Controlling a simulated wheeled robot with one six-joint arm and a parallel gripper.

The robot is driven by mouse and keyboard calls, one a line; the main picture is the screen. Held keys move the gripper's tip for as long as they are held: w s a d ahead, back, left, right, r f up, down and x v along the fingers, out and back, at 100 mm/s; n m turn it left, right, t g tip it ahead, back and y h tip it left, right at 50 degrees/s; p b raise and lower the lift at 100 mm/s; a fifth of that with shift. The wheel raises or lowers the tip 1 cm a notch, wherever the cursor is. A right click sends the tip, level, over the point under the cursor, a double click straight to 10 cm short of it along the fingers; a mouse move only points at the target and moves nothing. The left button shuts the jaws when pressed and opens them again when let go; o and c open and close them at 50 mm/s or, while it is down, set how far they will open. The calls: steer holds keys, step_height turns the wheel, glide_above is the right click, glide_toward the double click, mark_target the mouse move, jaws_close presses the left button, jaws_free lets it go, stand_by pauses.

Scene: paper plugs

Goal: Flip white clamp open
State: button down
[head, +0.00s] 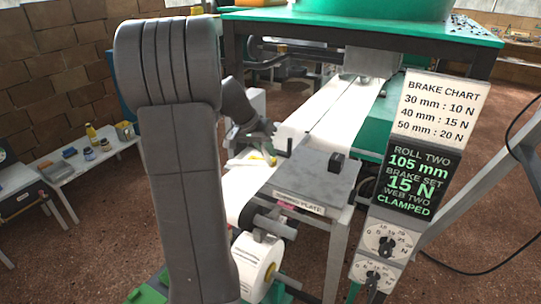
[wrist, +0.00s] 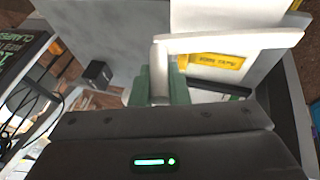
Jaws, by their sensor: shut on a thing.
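The white clamp (wrist: 235,42) is a pale bar with a short post, lying across the web beside a yellow label (wrist: 215,66). In the head view the white clamp (head: 243,161) shows small at the left of the grey splicing plate (head: 305,183), partly hidden by my arm. My gripper (wrist: 160,88) has its green-padded fingers shut on the clamp's post, one on each side. In the head view my gripper (head: 270,133) is small and dark above the clamp, and its fingertips are hard to make out.
A black block (head: 337,162) stands on the plate. A white paper roll (head: 260,268) hangs below. The board (head: 410,180) at the right reads "WEB TWO CLAMPED". A green-topped machine (head: 370,28) stands behind. A side table (head: 85,165) with small items is at left.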

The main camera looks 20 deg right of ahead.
steer(key=w+a+r+n+g+h+p, duration=0.2)
steer(key=w+a+r+g+h+p, duration=0.3)
steer(key=w+a+r+h+p, duration=0.1)
steer(key=shift+w+a+r+g, duration=0.3)
steer(key=shift+w+r, duration=0.3)
steer(key=shift+r, duration=0.2)
steer(key=c, duration=1.4)
jaws_free()
steer(key=shift+w, duration=0.1)
steer(key=b+v, duration=0.1)
steer(key=v, duration=1.2)
steer(key=shift+a+r+b, duration=0.1)
steer(key=shift+a+b, duration=0.25)
steer(key=shift+b, duration=0.05)
